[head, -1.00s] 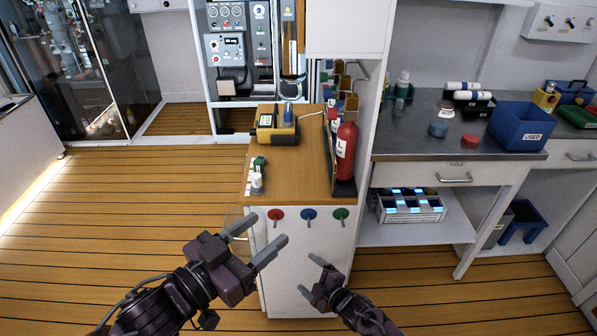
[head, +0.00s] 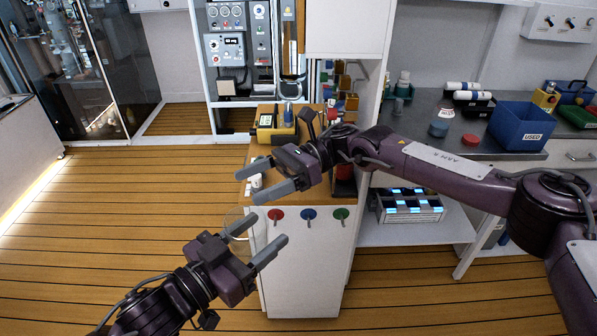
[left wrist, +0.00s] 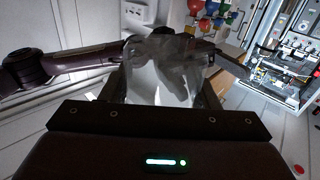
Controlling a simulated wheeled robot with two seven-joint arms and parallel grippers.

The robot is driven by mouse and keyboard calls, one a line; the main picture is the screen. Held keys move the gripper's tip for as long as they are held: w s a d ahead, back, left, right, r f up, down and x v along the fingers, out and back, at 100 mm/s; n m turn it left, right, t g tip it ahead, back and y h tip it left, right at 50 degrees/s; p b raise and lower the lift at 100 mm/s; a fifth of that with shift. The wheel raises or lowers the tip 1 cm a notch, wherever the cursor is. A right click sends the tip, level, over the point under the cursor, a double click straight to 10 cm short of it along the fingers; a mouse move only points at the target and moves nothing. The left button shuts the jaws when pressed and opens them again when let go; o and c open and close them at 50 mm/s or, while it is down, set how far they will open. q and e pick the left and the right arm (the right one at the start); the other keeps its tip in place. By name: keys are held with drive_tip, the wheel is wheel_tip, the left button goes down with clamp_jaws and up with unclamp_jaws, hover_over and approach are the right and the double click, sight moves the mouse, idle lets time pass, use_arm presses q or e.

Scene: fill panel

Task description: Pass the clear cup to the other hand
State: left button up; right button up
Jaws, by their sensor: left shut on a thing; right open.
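The clear cup (left wrist: 160,72) stands out between my left fingers in the left wrist view. In the head view only its faint outline (head: 239,244) shows. My left gripper (head: 271,227) is shut on the cup, in front of the white cabinet. My right gripper (head: 251,183) is open and empty, just above and beyond the left one, its fingers pointing left. The right gripper and the cup look apart in the head view. In the left wrist view my right arm passes behind the cup, and the exact gap cannot be told.
The wood-topped cabinet (head: 289,249) carries a yellow device (head: 275,132) and a red fire extinguisher (head: 343,188), largely hidden by my right arm. On the right a grey counter (head: 414,142) holds a blue bin (head: 520,132). The wooden floor at left is clear.

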sight(231, 242)
drive_tip(key=s+d+r+n+g+h, duration=0.2)
drive_tip(key=s+d+r+n+h, duration=0.25)
drive_tip(key=d+n, duration=0.2)
drive_tip(key=shift+m, duration=0.25)
drive_tip(key=x, duration=1)
drive_tip(key=shift+s+a+f, duration=0.15)
drive_tip(key=shift+s+a, duration=0.1)
drive_tip(key=shift+a, duration=0.05)
drive_tip(key=c, duration=1.1)
use_arm(q)
drive_tip(key=o, duration=1.1)
drive_tip(key=shift+c, duration=0.2)
